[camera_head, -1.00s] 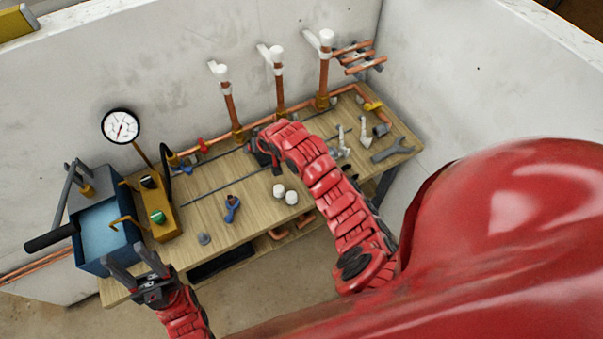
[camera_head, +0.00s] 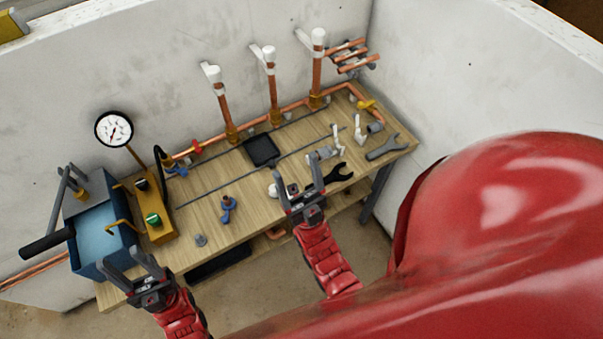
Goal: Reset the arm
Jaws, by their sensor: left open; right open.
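My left gripper (camera_head: 137,270) is open and empty at the lower left, just in front of the bench edge and the blue tank. My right gripper (camera_head: 296,179) is open over the front edge of the wooden bench (camera_head: 210,209), its fingers pointing away from me. No object is seen between its fingers. It covers part of a white cap (camera_head: 272,190) on the bench. My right forearm is drawn back low at the centre.
A blue tank (camera_head: 100,242) with a black handle (camera_head: 45,245) stands left, beside a pressure gauge (camera_head: 114,129). Copper pipes (camera_head: 273,95) rise at the back wall. A dark tray (camera_head: 261,150), a black wrench (camera_head: 338,173) and a grey wrench (camera_head: 387,147) lie on the bench.

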